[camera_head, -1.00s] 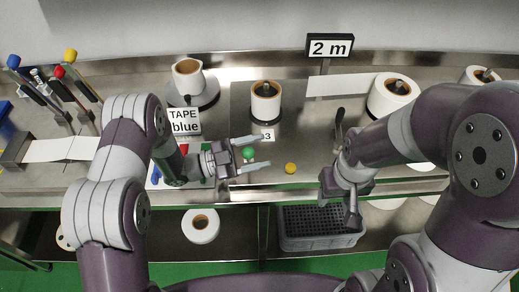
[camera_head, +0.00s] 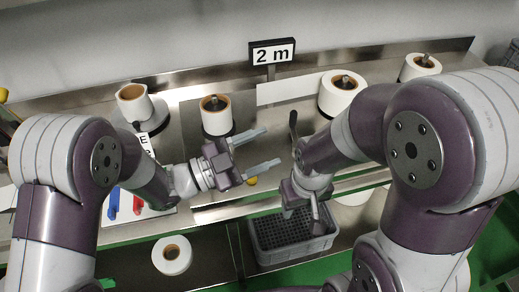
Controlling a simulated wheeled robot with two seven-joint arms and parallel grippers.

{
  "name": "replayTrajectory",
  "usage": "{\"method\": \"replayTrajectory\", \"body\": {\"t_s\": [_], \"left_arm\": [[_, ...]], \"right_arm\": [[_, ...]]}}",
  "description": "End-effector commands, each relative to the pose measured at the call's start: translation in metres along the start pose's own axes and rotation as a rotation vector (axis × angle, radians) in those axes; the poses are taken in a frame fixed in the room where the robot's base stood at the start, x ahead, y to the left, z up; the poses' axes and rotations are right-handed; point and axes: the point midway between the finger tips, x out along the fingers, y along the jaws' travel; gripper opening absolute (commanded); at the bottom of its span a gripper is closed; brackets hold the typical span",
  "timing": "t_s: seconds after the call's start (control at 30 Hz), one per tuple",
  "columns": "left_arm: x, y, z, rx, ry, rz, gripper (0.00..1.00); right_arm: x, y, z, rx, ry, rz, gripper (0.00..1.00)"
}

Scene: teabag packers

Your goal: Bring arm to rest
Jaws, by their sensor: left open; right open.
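My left gripper (camera_head: 272,147) is open, its two long fingers pointing right above the steel bench, with nothing between them. My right gripper (camera_head: 302,212) is open and points downward at the bench's front edge, above the grey crate; no object shows in it. The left arm comes in from the left and bends at its elbow. The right arm comes in from the right and reaches over the bench.
White rolls (camera_head: 215,121) stand on the bench (camera_head: 185,108), behind the grippers. A "2 m" sign (camera_head: 272,52) stands at the back. A grey perforated crate (camera_head: 290,250) and a loose roll (camera_head: 171,255) sit below. A yellow button (camera_head: 252,181) is near the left gripper.

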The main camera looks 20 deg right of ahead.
Motion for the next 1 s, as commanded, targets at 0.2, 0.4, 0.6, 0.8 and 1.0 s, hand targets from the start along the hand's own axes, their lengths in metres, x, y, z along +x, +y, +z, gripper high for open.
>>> {"method": "replayTrajectory", "body": {"t_s": [0.2, 0.4, 0.6, 0.8, 1.0], "left_arm": [[0.000, 0.000, 0.000, 0.000, 0.000, 0.000, 0.60], [0.000, 0.000, 0.000, 0.000, 0.000, 0.000, 0.60], [-0.025, -0.042, 0.037, -0.019, -0.298, -0.146, 0.60], [-0.192, -0.085, 0.096, -0.393, -1.071, -0.620, 0.60], [-0.310, 0.010, 0.063, -1.057, -1.497, -0.943, 0.60]], "right_arm": [[0.000, 0.000, 0.000, 0.000, 0.000, 0.000, 0.51], [0.000, 0.000, 0.000, 0.000, 0.000, 0.000, 0.51], [0.000, 0.000, 0.000, 0.000, 0.000, 0.000, 0.51], [0.000, 0.000, 0.000, 0.000, 0.000, 0.000, 0.51], [0.000, 0.000, 0.000, 0.000, 0.000, 0.000, 0.51]]}}
